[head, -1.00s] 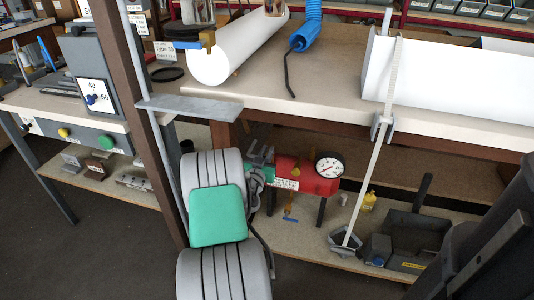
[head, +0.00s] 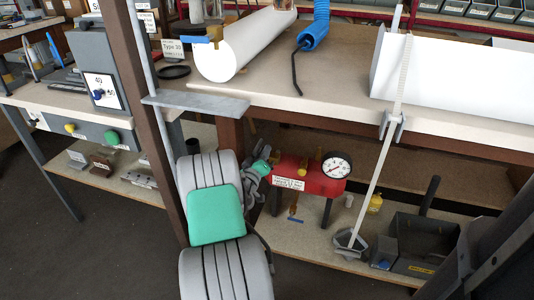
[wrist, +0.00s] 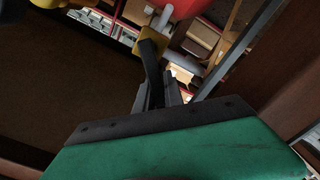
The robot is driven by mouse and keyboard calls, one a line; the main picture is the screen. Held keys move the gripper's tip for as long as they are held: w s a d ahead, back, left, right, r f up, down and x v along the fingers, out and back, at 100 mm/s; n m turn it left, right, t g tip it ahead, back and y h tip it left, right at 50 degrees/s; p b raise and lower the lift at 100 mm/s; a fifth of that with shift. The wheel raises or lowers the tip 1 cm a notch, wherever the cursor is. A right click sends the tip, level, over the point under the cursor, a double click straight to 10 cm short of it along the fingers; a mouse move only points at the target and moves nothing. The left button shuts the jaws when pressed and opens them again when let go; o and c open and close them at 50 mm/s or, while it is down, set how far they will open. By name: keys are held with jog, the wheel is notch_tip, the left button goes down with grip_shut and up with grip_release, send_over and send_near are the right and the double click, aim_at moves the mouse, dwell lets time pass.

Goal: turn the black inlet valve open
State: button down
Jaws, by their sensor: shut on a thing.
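The black inlet valve shows in the wrist view as a black lever (wrist: 150,62) running down from a yellow fitting (wrist: 153,22), below a red body (wrist: 195,6). My gripper (wrist: 160,94) is shut on the lever's near end. In the head view my gripper (head: 258,182) is at the left end of the red tank (head: 304,176), which carries a white dial gauge (head: 337,165) and a label. The black lever cannot be made out there, behind my wrist and arm.
The tank stands on the lower shelf (head: 300,243) under the workbench (head: 290,85). A blue handle (head: 295,220) hangs below it. A grey stick with a foot (head: 350,239), a yellow bottle (head: 375,203) and a dark bin (head: 420,244) are to the right. A brown post (head: 152,130) is left of my arm.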

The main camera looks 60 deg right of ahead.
jog(key=shift+w+a+f+n, duration=0.1)
jog(key=shift+w+f+n, duration=0.4)
jog(key=shift+n, duration=1.1)
jog(key=shift+w+d+f+n, duration=0.1)
jog(key=shift+f+n, duration=0.65)
jog(key=shift+n, duration=0.85)
jog(key=shift+w+a+f+n, duration=0.1)
jog(key=shift+w+f+n, duration=0.15)
jog(key=shift+f+n, duration=0.9)
jog(key=shift+r+n, duration=0.45)
jog(key=shift+n, duration=0.1)
jog(key=c, duration=1.4)
grip_release()
jog(key=shift+c, duration=0.2)
jog(key=s+a+p, duration=0.1)
jog(key=a, duration=0.6)
jog(key=shift+a+p, duration=0.3)
jog(key=shift+a, duration=0.1)
jog(key=shift+s, duration=0.1)
